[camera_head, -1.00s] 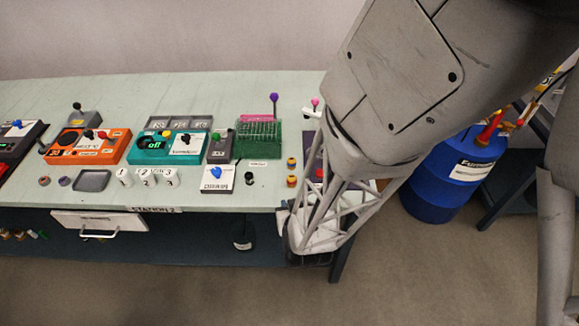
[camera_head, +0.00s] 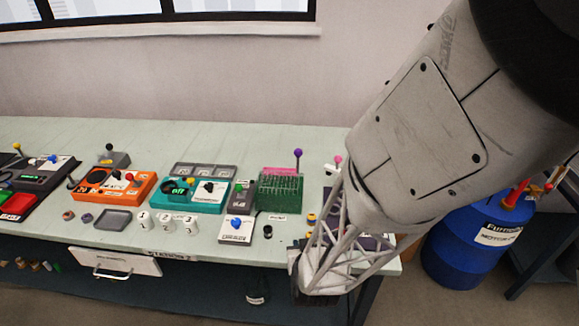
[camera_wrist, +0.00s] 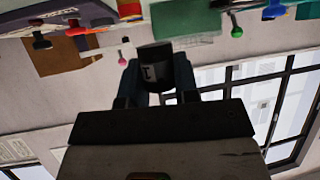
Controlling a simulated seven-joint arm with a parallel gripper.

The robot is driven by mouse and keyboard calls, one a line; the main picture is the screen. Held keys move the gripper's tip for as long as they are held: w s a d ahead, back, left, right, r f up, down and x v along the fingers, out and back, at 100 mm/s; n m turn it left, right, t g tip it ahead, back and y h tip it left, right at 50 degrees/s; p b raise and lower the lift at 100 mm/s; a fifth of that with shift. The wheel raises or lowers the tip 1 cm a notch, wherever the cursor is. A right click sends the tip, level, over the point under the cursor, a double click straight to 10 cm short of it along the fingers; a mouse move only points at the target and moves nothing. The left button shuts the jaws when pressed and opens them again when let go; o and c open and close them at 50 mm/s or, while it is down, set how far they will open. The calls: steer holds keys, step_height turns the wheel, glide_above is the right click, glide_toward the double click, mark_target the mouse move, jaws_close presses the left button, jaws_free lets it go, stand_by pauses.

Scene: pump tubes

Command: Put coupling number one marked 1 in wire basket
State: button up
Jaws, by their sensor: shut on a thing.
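My gripper (camera_wrist: 156,82) is shut on a dark cylindrical coupling (camera_wrist: 154,56) with a light mark that looks like a 1. The coupling sits between both fingers in the wrist view, clear of the table. In the head view, my arm's lattice end (camera_head: 335,262) is at the table's right front edge; its fingers and the coupling cannot be made out there. A green mesh-like box (camera_head: 280,193), which looks like the wire basket, stands on the table left of my arm. A green shape (camera_wrist: 185,20) at the top of the wrist view may be the same box.
White cylinders marked 1, 2 and 3 (camera_head: 167,222) stand near the front edge. An orange box (camera_head: 112,190), a teal box (camera_head: 196,195) and a white switch box (camera_head: 236,229) are farther left. A purple-knobbed lever (camera_head: 298,155) rises behind the green box. A blue drum (camera_head: 470,250) stands right.

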steer(key=w+a+r, duration=0.4)
steer(key=w+r, duration=0.2)
steer(key=w, duration=0.5)
steer(key=shift+w+a+r, duration=0.15)
steer(key=shift+a+r, duration=0.25)
glide_above(275, 175)
steer(key=s, duration=0.4)
steer(key=shift+d+f, duration=0.45)
steer(key=shift+f, duration=0.3)
steer(key=shift+s, duration=0.1)
steer(key=shift+f, duration=1.75)
steer(key=shift+f, duration=0.2)
